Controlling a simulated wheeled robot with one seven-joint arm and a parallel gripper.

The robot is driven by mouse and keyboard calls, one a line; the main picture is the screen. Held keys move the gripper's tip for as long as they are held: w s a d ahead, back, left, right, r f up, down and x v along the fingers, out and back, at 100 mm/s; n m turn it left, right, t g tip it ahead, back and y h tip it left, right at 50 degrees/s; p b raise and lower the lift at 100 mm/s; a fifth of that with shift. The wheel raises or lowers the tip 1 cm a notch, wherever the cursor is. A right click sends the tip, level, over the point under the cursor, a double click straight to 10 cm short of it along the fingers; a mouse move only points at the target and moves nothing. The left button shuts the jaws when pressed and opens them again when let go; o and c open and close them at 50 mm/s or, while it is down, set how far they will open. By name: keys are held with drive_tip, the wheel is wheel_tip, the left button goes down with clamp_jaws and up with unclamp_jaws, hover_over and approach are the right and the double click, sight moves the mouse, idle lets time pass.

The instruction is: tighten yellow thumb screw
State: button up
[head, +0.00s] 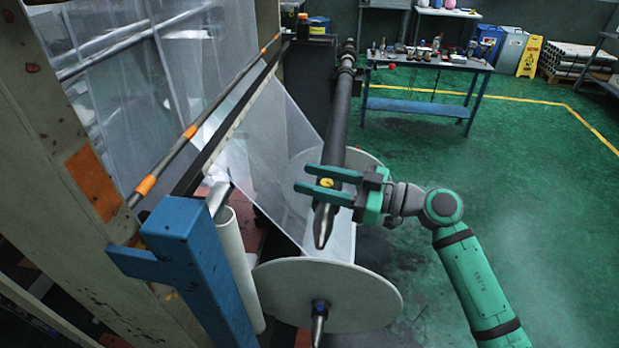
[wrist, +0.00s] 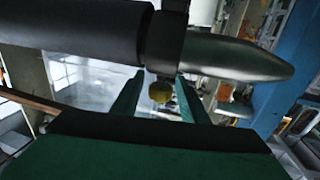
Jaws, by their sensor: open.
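In the wrist view the screw (wrist: 160,92) hangs below the collar (wrist: 166,42), between my two fingers. My gripper (head: 318,180) is open, with its green fingers reaching left on either side of the screw in the head view. In the wrist view the fingers (wrist: 158,98) show a gap on both sides of the screw. I cannot tell whether the fingertips touch the collar.
A large white disc (head: 350,296) and translucent film (head: 270,150) lie below and left of the shaft. A blue post (head: 190,262) stands at lower left. A blue workbench (head: 425,106) stands at the back. The green floor (head: 535,190) on the right is clear.

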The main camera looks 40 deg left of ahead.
drive_tip(key=shift+s+a, duration=0.2)
drive_tip(key=shift+a, duration=0.4)
clamp_jaws()
drive_tip(key=shift+w+m+t, duration=0.15)
drive_tip(key=shift+m+t, duration=0.25)
drive_tip(key=shift+t, duration=0.1)
